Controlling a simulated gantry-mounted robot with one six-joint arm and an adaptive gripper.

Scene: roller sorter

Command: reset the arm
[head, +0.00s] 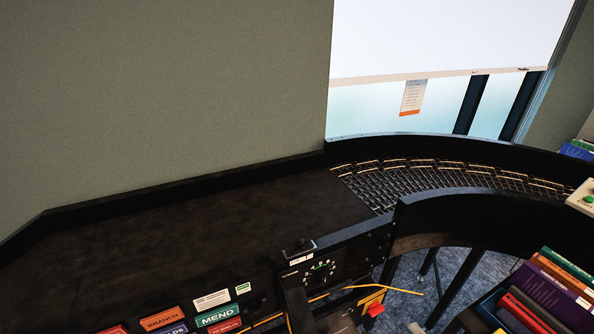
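My gripper does not show in the head view, and I cannot make out my arm for certain. A dark upright part (301,308) with a yellow cable beside it stands at the bottom middle; I cannot tell what it belongs to. The dark flat sorter bed (170,230) is bare, with no item on it. It joins a curved roller track (430,182) that bends away to the right, and its visible rollers are empty.
A control panel (322,270) sits on the bed's front side, with a red button (376,309) below. Label signs, including an orange BRANCH sign (162,318) and a green MEND sign (217,315), line the bottom left. Books (553,292) fill the lower right.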

